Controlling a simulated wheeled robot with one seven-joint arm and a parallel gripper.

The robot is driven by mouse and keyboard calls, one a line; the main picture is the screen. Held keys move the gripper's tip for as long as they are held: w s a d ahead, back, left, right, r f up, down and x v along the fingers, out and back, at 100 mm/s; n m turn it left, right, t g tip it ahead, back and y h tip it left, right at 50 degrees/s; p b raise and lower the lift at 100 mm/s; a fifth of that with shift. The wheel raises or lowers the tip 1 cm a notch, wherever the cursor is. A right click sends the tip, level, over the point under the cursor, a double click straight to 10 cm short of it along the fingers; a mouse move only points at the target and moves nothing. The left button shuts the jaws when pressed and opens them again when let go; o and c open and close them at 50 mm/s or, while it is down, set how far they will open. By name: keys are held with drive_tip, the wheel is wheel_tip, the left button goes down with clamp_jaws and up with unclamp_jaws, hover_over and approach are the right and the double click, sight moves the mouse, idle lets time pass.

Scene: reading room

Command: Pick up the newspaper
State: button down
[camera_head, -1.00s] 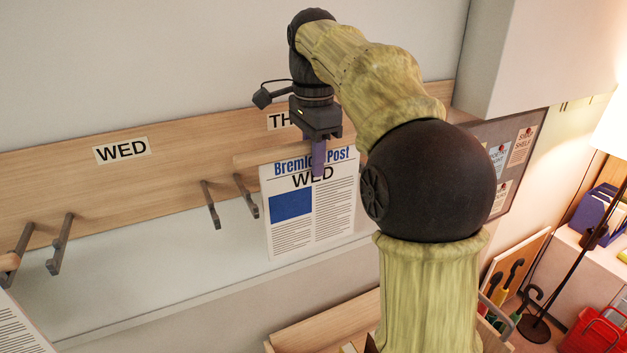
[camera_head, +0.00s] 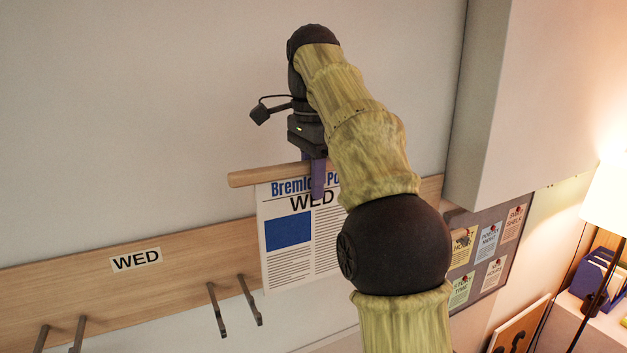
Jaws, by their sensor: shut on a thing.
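The newspaper (camera_head: 288,252) hangs from a wooden rod (camera_head: 247,178). It reads "Bremlo Po…" and "WED" and has a blue picture block; its right side is hidden behind my arm. My gripper (camera_head: 317,185) is shut on the newspaper at the rod, with its purple fingers in front of the top of the page. The newspaper hangs in front of the wooden wall board, with the rod above the board's top edge.
The wooden wall board (camera_head: 196,257) carries a "WED" label (camera_head: 136,260) and pairs of dark pegs (camera_head: 249,300). A white cabinet (camera_head: 535,90) juts out at the upper right. A notice board (camera_head: 487,256), a lamp (camera_head: 607,195) and blue folders (camera_head: 595,272) are at the right.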

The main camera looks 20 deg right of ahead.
drive_tip(key=shift+r+p, duration=0.75)
drive_tip(key=shift+r, duration=0.5)
drive_tip(key=shift+f, duration=0.1)
idle(0.8)
